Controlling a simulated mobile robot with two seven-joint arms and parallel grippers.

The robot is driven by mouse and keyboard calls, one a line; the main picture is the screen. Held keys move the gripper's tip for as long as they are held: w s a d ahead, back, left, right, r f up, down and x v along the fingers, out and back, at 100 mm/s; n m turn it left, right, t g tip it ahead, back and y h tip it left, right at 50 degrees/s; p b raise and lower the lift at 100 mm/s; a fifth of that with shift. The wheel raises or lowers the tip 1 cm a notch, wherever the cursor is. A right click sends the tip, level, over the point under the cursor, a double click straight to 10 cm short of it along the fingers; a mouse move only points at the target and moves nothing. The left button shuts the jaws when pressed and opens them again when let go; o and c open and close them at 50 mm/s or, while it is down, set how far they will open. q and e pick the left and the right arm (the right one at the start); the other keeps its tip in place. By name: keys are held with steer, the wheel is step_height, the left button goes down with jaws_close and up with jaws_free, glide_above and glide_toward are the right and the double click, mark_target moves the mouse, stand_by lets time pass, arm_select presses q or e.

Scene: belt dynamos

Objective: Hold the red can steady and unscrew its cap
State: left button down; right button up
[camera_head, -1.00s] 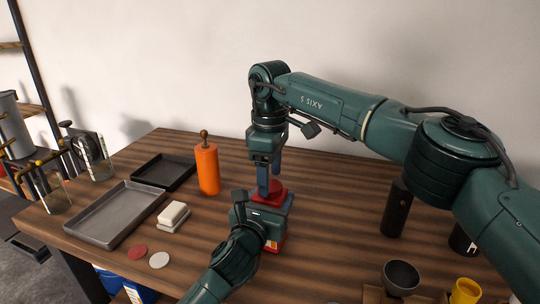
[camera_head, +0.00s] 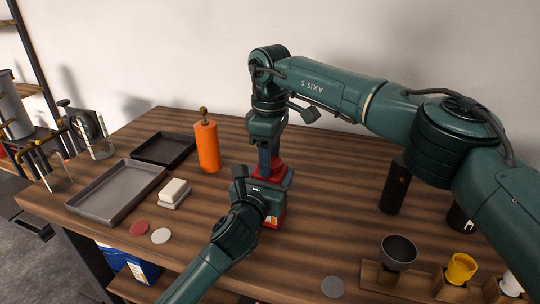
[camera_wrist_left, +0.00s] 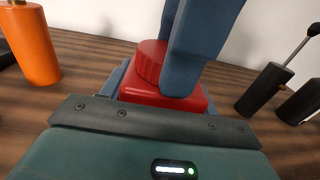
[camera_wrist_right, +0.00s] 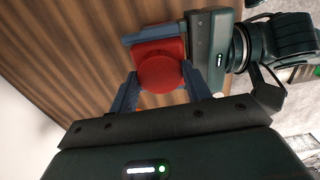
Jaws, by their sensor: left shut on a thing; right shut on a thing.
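The red can (camera_head: 275,216) stands upright on the wooden table, largely hidden in the head view by my left gripper (camera_head: 270,196). My left gripper comes in low from the front and is shut on the can's body. The can's red top also shows in the left wrist view (camera_wrist_left: 190,101). The round red cap (camera_wrist_right: 160,74) sits on top of the can. My right gripper (camera_head: 269,170) points down from above, its blue fingers (camera_wrist_right: 160,90) shut on the cap from both sides. I cannot tell how loose the cap is.
An orange bottle (camera_head: 207,147), grey tray (camera_head: 112,198), black tray (camera_head: 165,150) and white block (camera_head: 174,192) are on the left. A black cylinder (camera_head: 394,188) stands right.

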steer(key=n, duration=0.3)
steer(key=shift+c, duration=0.2)
steer(key=n, duration=0.4)
steer(key=shift+n, duration=0.4)
steer(key=n, duration=1)
steer(key=shift+n, duration=0.3)
steer(key=n, duration=0.4)
steer(key=shift+r, duration=0.1)
steer(key=n, duration=0.6)
steer(key=shift+n, duration=0.4)
steer(key=n, duration=1.2)
steer(key=shift+n, duration=0.4)
steer(key=n, duration=1.2)
steer(key=shift+r, duration=0.2)
